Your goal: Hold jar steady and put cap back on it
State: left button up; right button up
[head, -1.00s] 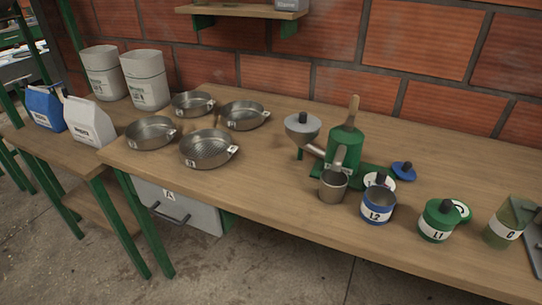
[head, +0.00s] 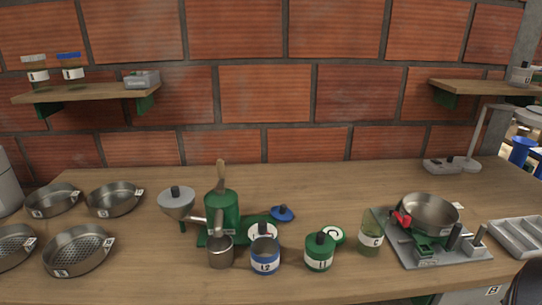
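A blue jar marked L2 (head: 265,258) stands upright near the front of the table, and its top looks open. A blue cap with a dark knob (head: 283,214) lies on the table behind it, apart from the jar. A green jar marked L1 (head: 319,255) stands to the right with a green top and black knob on it. A round green piece with a white label (head: 333,235) lies just behind L1. Neither of my grippers is in view.
Left of the jars stand a metal cup (head: 220,252), a green grinder (head: 221,213) with a funnel (head: 177,203), and several metal pans. To the right are a green container marked C (head: 371,238) and a grey stand with a pan (head: 430,212). The back middle is clear.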

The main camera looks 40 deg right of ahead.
aim_at(372, 233)
jog(key=z, duration=1.85)
